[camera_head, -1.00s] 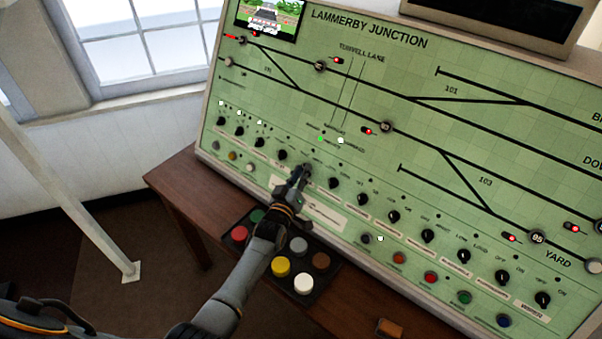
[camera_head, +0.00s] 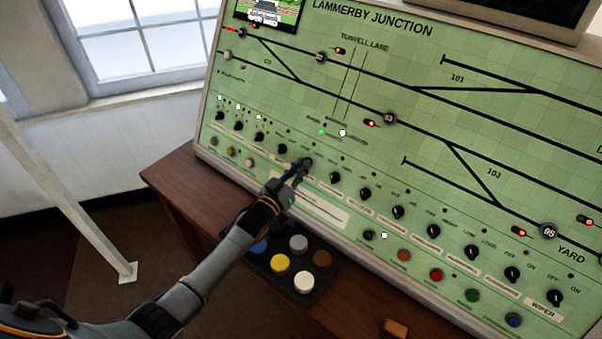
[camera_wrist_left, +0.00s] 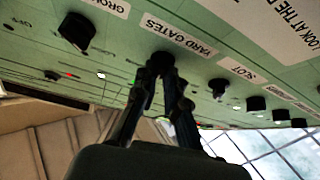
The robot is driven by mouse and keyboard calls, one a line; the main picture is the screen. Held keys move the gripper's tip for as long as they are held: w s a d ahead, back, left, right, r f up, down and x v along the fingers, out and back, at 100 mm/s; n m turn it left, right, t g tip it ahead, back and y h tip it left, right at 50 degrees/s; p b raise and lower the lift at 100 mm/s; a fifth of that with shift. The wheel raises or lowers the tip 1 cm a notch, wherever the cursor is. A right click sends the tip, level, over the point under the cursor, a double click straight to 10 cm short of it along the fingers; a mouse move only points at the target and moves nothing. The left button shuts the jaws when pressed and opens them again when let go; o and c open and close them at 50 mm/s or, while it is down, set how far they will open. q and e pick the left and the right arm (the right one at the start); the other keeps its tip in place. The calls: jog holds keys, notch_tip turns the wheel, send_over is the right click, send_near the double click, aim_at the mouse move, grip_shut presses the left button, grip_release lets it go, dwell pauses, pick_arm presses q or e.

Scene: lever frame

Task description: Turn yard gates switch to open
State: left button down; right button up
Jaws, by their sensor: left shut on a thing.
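The yard gates switch is a black rotary knob on the lower part of the green panel (camera_head: 290,95). In the left wrist view the knob (camera_wrist_left: 160,62) sits right beside its label "YARD GATES" (camera_wrist_left: 180,35). My left gripper (camera_head: 304,165) has its fingertips at this knob; the wrist view also shows the fingers (camera_wrist_left: 158,75) closed around it. The fingers cover much of the knob, so its pointer direction cannot be told. My right gripper is not in view.
Similar black knobs stand close on both sides, such as one to the right (camera_head: 336,178) and the slot knob (camera_wrist_left: 218,86). A dark tray (camera_head: 262,266) with coloured round caps lies on the wooden desk (camera_head: 170,178) below. A small orange-brown block (camera_head: 395,328) lies further right.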

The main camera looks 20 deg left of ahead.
pick_arm(q)
jog(key=m+h+b, duration=0.1)
jog(key=m, duration=0.1)
jog(key=m+g+h, duration=0.1)
jog(key=m, duration=0.1)
jog(key=m+h+b, duration=0.1)
jog(key=m, duration=0.1)
jog(key=shift+w+a+f+m+h+b, duration=0.1)
jog(key=shift+a+f+m+h+b, duration=0.05)
jog(key=shift+a+m+h+b, duration=0.2)
jog(key=m+g+h, duration=0.1)
jog(key=m, duration=0.2)
jog(key=m+g+h+b, duration=0.1)
jog(key=m+g, duration=0.1)
jog(key=m, duration=0.1)
jog(key=shift+h, duration=0.25)
jog(key=shift+r+m+h, duration=0.2)
jog(key=shift+m+h, duration=0.05)
jog(key=shift+h, duration=0.05)
jog(key=c, duration=1.4)
grip_release()
jog(key=v, duration=1.2)
jog(key=shift+r, duration=0.25)
jog(key=shift+w, duration=0.1)
